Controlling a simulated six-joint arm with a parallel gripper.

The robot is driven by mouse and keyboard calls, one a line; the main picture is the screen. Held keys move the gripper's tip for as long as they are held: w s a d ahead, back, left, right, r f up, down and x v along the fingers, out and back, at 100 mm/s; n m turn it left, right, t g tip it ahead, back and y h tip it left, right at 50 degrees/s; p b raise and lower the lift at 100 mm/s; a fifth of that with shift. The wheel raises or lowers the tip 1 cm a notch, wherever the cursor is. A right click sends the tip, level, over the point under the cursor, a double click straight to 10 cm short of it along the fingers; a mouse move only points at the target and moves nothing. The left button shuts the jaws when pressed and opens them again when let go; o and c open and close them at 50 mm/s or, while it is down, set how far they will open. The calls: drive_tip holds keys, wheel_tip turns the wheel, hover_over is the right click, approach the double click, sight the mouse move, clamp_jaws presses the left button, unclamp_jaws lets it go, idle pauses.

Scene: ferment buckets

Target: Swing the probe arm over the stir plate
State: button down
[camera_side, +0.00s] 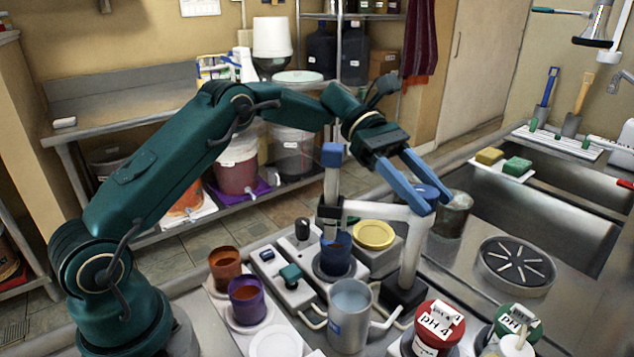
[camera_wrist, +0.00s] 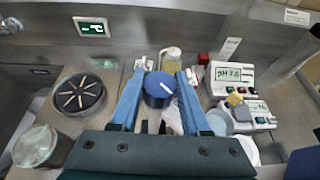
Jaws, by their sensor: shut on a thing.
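The white probe arm (camera_side: 378,209) reaches left from a white post in the side view. A black clamp at its left end holds an upright probe (camera_side: 331,182) with a blue cap, above a blue cup (camera_side: 336,258). My gripper (camera_side: 432,203) is shut on the blue knob (camera_side: 426,191) atop the post. The wrist view shows the knob (camera_wrist: 159,88), with a white line on top, between both fingers of my gripper (camera_wrist: 160,82). The probe tip is hidden.
A yellow dish (camera_side: 373,235) sits behind the blue cup. A grey beaker (camera_side: 350,318), a red pH 4 jar (camera_side: 432,335) and a green-lidded jar (camera_side: 517,319) stand in front. Orange (camera_side: 225,268) and purple (camera_side: 248,301) cups stand left; a sink (camera_side: 550,205) lies right.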

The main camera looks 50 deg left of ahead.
drive_tip(key=shift+d+r, duration=0.1)
drive_tip(key=shift+d, duration=0.05)
drive_tip(key=shift+c, duration=1.8)
unclamp_jaws()
drive_tip(key=shift+a+r, duration=0.15)
drive_tip(key=shift+a, duration=0.4)
drive_tip(key=shift+v, duration=2)
